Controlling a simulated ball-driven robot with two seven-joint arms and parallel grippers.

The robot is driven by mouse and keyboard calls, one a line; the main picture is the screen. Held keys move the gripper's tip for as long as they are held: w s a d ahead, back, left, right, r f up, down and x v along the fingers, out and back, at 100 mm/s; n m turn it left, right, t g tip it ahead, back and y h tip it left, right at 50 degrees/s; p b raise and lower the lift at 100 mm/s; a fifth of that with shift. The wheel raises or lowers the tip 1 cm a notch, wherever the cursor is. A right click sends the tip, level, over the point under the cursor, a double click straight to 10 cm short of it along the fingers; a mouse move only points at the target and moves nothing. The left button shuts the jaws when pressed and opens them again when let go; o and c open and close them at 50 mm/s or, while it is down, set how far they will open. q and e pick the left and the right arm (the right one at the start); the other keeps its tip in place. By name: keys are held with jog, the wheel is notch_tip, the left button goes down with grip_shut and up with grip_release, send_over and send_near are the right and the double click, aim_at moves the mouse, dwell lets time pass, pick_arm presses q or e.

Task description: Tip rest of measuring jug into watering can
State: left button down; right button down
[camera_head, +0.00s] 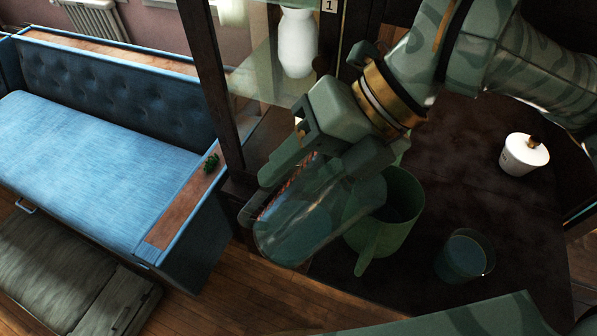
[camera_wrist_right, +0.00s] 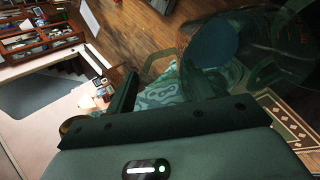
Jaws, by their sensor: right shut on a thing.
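The clear measuring jug (camera_head: 315,222) is tilted far over onto its side in the head view, with red markings along its wall. My right gripper (camera_head: 283,185) is shut on it. The dark green watering can (camera_head: 400,228) stands upright on the dark table, just behind and to the right of the jug. The jug overlaps the can's left side in the picture, so I cannot tell whether its lip is over the opening. In the right wrist view the jug (camera_wrist_right: 262,50) shows see-through beyond the fingers. No stream is clearly visible. My left gripper is not in view.
A glass of bluish liquid (camera_head: 464,256) stands right of the can on the dark table (camera_head: 470,195). A white pot (camera_head: 524,154) stands farther back. A glass cabinet (camera_head: 215,80) rises behind the gripper. A blue sofa (camera_head: 95,150) is at left.

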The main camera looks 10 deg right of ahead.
jog(key=shift+w+d+r+y+b, duration=0.15)
jog(key=shift+d+r+y+b, duration=0.65)
jog(key=shift+b, duration=0.65)
jog(key=d+r+y+b, duration=0.3)
jog(key=d+y+b, duration=0.1)
jog(key=shift+w+r+m+g, duration=0.25)
jog(key=shift+w+m+g, duration=0.05)
jog(key=shift+w, duration=0.05)
dwell(0.6)
dwell(0.6)
jog(key=shift+d+r+y+b, duration=0.1)
jog(key=shift+d+y+b, duration=0.15)
jog(key=shift+y+b, duration=0.25)
jog(key=shift+w+d+r+b, duration=0.1)
jog(key=shift+d+r+b, duration=0.2)
jog(key=shift+b, duration=0.35)
dwell(0.4)
jog(key=shift+d+y+b, duration=0.25)
jog(key=shift+y+b, duration=0.1)
jog(key=shift+y, duration=0.05)
jog(key=shift+d+r, duration=0.1)
